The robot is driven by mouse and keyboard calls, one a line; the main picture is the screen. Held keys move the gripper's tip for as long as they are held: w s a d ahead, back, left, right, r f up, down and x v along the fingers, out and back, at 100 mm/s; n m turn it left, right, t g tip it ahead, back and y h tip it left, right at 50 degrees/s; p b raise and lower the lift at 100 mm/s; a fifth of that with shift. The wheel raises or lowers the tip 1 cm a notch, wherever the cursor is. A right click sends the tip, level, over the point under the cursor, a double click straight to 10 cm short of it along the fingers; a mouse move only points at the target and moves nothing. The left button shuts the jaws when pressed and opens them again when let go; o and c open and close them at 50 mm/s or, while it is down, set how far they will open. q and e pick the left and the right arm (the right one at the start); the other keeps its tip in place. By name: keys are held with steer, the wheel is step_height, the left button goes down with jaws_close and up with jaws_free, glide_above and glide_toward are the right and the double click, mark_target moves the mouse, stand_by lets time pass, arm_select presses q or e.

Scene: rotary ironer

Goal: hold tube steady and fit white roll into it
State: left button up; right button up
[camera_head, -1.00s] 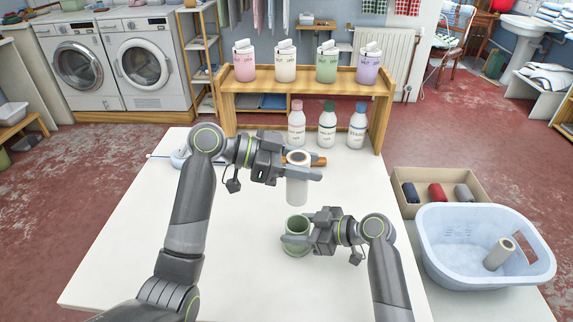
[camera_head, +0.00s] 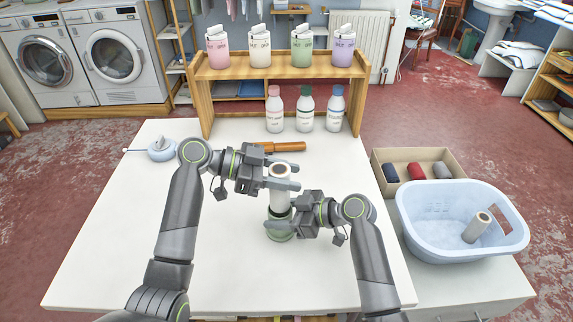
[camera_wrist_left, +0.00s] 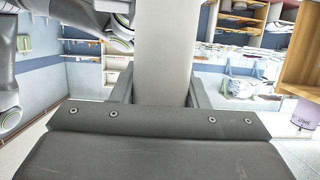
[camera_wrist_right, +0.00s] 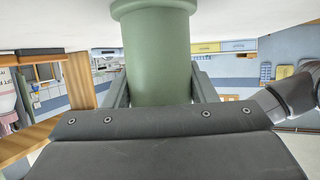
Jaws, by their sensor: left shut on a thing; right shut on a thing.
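The white roll (camera_head: 279,199) stands upright in my left gripper (camera_head: 283,184), which is shut on its upper part. It also fills the middle of the left wrist view (camera_wrist_left: 166,50). The green tube (camera_head: 281,232) stands upright on the table directly below it. My right gripper (camera_head: 283,224) is shut on the tube, which shows between the fingers in the right wrist view (camera_wrist_right: 157,55). The roll's lower end is at the tube's mouth; whether it is inside or just above the rim I cannot tell, as the right gripper partly hides it.
A wooden-handled tool (camera_head: 283,147) lies behind the left gripper. Three bottles (camera_head: 305,112) stand under a wooden shelf (camera_head: 280,73). The table's front left is clear.

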arm_select(q)
steer(key=shift+f, duration=0.35)
steer(key=o, duration=1.1)
steer(key=shift+c, duration=0.2)
step_height(320, 180, up, 7)
